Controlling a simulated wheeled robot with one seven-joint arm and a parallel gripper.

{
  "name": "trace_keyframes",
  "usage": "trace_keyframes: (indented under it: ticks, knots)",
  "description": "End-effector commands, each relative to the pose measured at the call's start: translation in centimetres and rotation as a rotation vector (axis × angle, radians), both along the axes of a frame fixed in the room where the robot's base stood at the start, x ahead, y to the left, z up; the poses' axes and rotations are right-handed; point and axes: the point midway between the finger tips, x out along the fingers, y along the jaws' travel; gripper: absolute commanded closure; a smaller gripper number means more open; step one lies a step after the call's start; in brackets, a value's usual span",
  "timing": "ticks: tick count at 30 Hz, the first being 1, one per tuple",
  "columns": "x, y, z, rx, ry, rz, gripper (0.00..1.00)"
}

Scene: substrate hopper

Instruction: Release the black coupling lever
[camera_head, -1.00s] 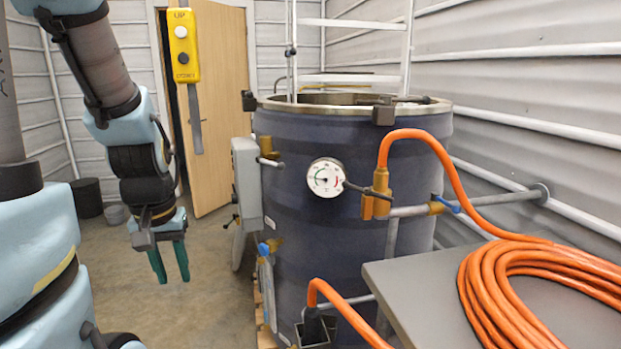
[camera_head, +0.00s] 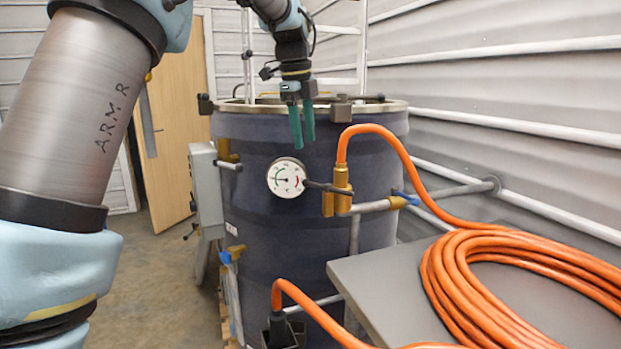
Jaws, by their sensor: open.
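The black coupling lever (camera_head: 325,186) is a thin dark bar on the front of the dark blue tank (camera_head: 262,232). It reaches left from the brass coupling (camera_head: 337,198) toward the white gauge (camera_head: 286,178). An orange hose (camera_head: 350,140) rises out of the top of the coupling. My gripper (camera_head: 302,128) points down with green fingers, open and empty. In the picture it is in front of the tank's upper wall, above the lever and slightly to its left. Its depth from the tank is hard to tell.
A grey table (camera_head: 365,285) with a coil of orange hose (camera_head: 450,275) stands at the right. A blue-handled valve (camera_head: 405,198) is on the pipe right of the coupling. A grey box (camera_head: 203,185) is on the tank's left side. The floor at left is clear.

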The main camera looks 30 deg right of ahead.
Motion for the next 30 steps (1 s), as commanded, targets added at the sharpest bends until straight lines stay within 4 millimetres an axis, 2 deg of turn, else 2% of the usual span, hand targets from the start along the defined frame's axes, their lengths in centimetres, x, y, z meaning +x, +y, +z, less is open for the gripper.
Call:
trace_keyframes:
  ticks: [5, 18, 24, 30]
  knots:
    - [0.0, -0.5, -1.2, 0.003, 0.0, -0.02, 0.55]
    - [0.6, -1.7, -8.6, 0.004, -0.001, -0.016, 0.55]
    - [0.8, -2.0, -10.2, 0.001, -0.002, -0.015, 0.55]
    - [0.8, -2.1, -10.4, 0.0, -0.003, -0.015, 0.55]
